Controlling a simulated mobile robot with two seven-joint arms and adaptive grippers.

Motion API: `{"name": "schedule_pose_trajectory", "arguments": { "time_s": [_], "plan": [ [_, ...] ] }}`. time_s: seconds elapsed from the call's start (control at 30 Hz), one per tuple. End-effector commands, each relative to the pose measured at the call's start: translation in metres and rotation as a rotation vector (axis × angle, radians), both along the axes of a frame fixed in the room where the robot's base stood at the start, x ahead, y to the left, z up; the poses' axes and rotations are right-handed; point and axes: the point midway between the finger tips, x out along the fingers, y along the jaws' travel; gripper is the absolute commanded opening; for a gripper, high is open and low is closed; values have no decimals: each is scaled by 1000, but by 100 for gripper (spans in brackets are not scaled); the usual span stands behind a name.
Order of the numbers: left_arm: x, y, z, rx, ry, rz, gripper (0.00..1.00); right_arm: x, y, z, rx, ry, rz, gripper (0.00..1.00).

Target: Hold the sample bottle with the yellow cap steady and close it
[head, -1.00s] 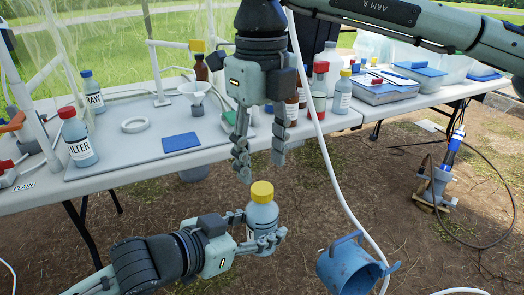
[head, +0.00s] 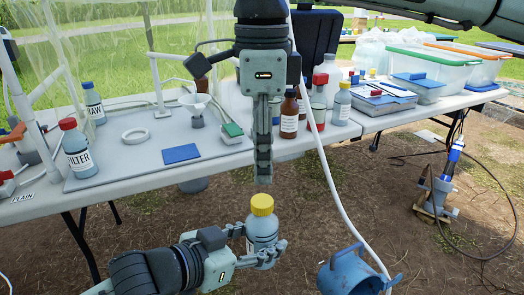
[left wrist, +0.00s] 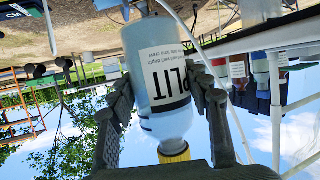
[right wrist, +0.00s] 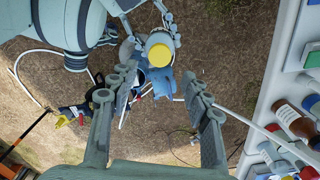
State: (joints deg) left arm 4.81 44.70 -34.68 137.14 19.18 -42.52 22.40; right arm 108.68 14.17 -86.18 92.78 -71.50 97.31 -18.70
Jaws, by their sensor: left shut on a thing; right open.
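The sample bottle (head: 262,230) is translucent with a pale blue lower part and a yellow cap (head: 262,204) on top. It stands upright in the air in front of the table. My left gripper (head: 270,255) is shut around its body; the left wrist view shows the fingers on both sides of the labelled bottle (left wrist: 158,75). My right gripper (head: 263,180) points down just above the cap, apart from it. In the right wrist view my right gripper (right wrist: 158,88) is open and empty, with the yellow cap (right wrist: 160,50) beyond the fingertips, between their lines.
The table (head: 120,180) behind holds a FILTER bottle (head: 76,148), a RAW bottle (head: 94,104), a blue pad (head: 181,153) and several brown bottles. A white hose (head: 327,160) hangs just right of my right gripper. A blue metal can (head: 350,272) is right of the held bottle.

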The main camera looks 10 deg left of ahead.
Motion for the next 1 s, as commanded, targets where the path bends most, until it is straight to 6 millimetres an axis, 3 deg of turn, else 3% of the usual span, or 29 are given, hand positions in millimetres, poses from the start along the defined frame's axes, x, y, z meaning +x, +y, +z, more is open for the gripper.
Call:
{"name": "schedule_pose_trajectory", "arguments": {
  "time_s": [0.5,0.7,0.97,1.0],
  "plan": [
    [0,0,1,-1,-2,0,0,0,-1,-68,-2,2,-1,48],
    [0,0,1,-1,-2,0,0,0,0,-79,-1,1,-2,48],
    [0,0,1,-1,-2,0,0,0,0,-79,0,1,-2,48],
    [0,0,1,-1,-2,0,0,0,0,-79,0,1,-2,43]
  ]
}}
